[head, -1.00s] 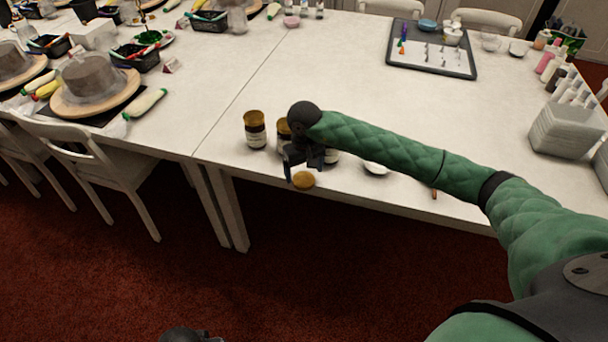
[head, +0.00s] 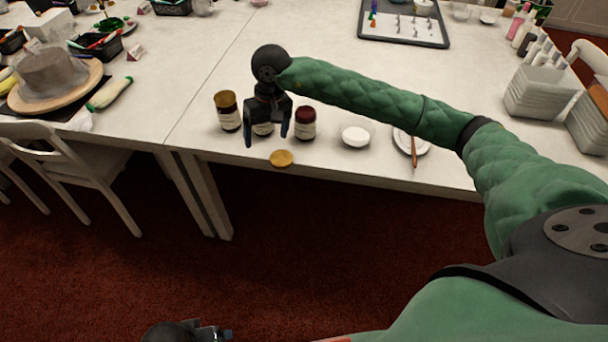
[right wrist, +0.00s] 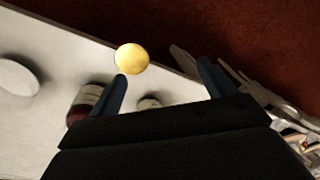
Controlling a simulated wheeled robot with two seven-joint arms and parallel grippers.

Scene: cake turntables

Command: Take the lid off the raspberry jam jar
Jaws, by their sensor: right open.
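Three jars stand near the table's front edge: a left jar with a gold-brown lid (head: 227,98), a middle jar partly hidden behind my right gripper, and a right jar with a dark red lid (head: 305,114). Their labels are too small to read. My right gripper (head: 266,137) is open and empty, its fingers in front of the middle jar. The middle jar (right wrist: 150,103) shows between the fingers in the right wrist view. A loose gold lid (head: 281,158) lies flat at the table edge, apart from the fingers. My left gripper (head: 205,332) is low at the bottom edge, its jaws unclear.
A round white piece (head: 355,136) and a saucer (head: 424,149) with a brown-handled tool lie right of the jars. Stacked grey containers (head: 540,95) stand at the right. A dark tray (head: 402,40) is at the back. The middle of the table is clear.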

